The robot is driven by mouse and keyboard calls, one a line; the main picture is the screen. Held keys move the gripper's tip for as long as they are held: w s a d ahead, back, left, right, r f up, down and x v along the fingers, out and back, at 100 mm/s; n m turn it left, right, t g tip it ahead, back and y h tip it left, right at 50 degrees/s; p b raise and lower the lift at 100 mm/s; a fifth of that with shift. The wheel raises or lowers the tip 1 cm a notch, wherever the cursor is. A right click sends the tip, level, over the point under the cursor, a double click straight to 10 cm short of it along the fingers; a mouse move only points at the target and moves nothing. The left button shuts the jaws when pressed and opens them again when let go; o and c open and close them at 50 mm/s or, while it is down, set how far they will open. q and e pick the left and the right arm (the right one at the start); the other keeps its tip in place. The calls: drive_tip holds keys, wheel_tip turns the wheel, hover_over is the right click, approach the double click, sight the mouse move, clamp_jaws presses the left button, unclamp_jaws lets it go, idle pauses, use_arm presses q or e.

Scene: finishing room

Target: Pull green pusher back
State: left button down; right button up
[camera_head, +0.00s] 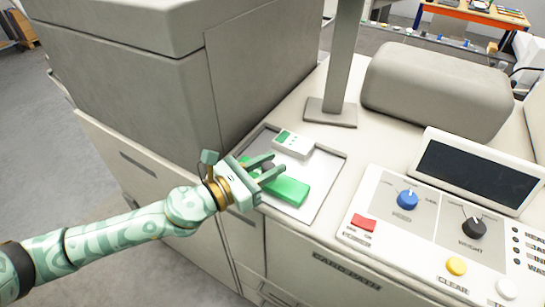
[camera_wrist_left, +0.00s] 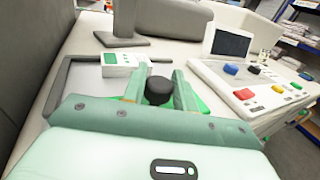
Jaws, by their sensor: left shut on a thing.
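The green pusher (camera_head: 288,190) is a flat green block lying in a shallow grey tray (camera_head: 327,172) set in the machine top. Its black knob (camera_head: 267,165) stands up between the fingers of my left gripper (camera_head: 276,163). In the left wrist view the black knob (camera_wrist_left: 159,90) sits between the two fingers, which are shut on it. Green parts of the pusher (camera_wrist_left: 203,106) show beside and under the fingers; the rest is hidden by the gripper. My right gripper is not in view.
A tall grey housing (camera_head: 262,75) rises on the left. A control panel (camera_head: 435,225) with knobs and buttons is at right.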

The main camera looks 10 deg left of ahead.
use_arm(q)
drive_tip(key=shift+s+a+r, duration=0.1)
drive_tip(key=shift+s, duration=0.25)
drive_tip(key=shift+w, duration=0.15)
drive_tip(key=shift+f, duration=0.2)
drive_tip(key=c, duration=1.1)
unclamp_jaws()
drive_tip(key=shift+c, duration=0.2)
drive_tip(key=shift+r, duration=0.1)
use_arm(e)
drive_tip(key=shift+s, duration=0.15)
use_arm(q)
drive_tip(key=shift+s+a, duration=0.4)
drive_tip(key=shift+s, duration=0.1)
drive_tip(key=b+v, duration=0.7)
drive_tip(key=v, duration=0.8)
drive_tip(key=shift+s+b, duration=0.2)
drive_tip(key=shift+b, duration=0.2)
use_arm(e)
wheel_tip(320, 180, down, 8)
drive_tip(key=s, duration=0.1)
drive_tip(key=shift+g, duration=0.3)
